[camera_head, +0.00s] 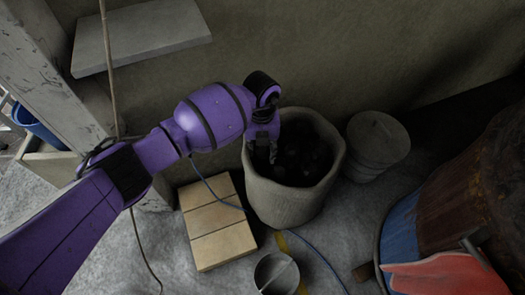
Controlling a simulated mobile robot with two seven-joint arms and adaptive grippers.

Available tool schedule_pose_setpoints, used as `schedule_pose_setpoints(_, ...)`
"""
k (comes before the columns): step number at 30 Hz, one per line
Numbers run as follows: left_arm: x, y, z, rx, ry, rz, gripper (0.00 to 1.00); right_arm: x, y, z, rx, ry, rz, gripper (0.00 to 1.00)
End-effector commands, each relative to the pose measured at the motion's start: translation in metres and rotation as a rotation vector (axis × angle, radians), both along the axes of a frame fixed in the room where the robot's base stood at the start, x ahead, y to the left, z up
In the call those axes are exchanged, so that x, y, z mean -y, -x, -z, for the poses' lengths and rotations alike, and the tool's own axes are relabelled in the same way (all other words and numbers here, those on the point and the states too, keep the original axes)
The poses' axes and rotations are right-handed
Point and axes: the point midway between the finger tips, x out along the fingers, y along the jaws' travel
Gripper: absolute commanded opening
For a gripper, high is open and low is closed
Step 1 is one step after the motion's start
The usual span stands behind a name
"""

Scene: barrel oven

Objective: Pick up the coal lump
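Dark coal lumps (306,160) lie inside a round, light-grey bin (285,205) standing on the floor near the middle. They are black in deep shade, so single lumps are hard to make out. My purple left arm comes in from the left, and my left gripper (266,152) points down at the bin's left inner side, over or among the coal. Its fingertips are dark against the coal, so I cannot tell whether they are open or hold a lump. My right gripper is not in view.
A lidded grey container (379,138) stands just right of the bin. Pale bricks (217,222) lie on the floor to its left, and a small metal pail (276,273) stands in front. The rusty barrel (470,190) fills the right side. A wall runs behind.

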Motion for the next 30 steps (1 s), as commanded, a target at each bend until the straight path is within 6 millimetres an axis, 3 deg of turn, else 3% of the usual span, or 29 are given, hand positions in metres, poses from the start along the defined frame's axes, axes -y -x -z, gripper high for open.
schedule_pose_setpoints(4, 0.000, -0.001, -0.002, 0.002, 0.001, 0.000, 0.35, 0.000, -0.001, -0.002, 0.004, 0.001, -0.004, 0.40)
schedule_pose_setpoints(11, 0.000, -0.001, -0.002, 0.002, 0.001, 0.000, 0.05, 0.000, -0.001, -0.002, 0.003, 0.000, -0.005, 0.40)
schedule_pose_setpoints(22, 0.000, -0.001, -0.009, 0.003, 0.001, 0.000, 0.03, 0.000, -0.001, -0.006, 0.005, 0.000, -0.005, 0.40)
schedule_pose_setpoints(28, 0.000, -0.002, -0.037, 0.007, 0.001, 0.001, 0.03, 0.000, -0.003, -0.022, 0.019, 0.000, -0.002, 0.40)
schedule_pose_setpoints(30, 0.004, 0.006, -0.049, 0.006, 0.002, 0.003, 0.03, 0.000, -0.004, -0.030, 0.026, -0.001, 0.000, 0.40)
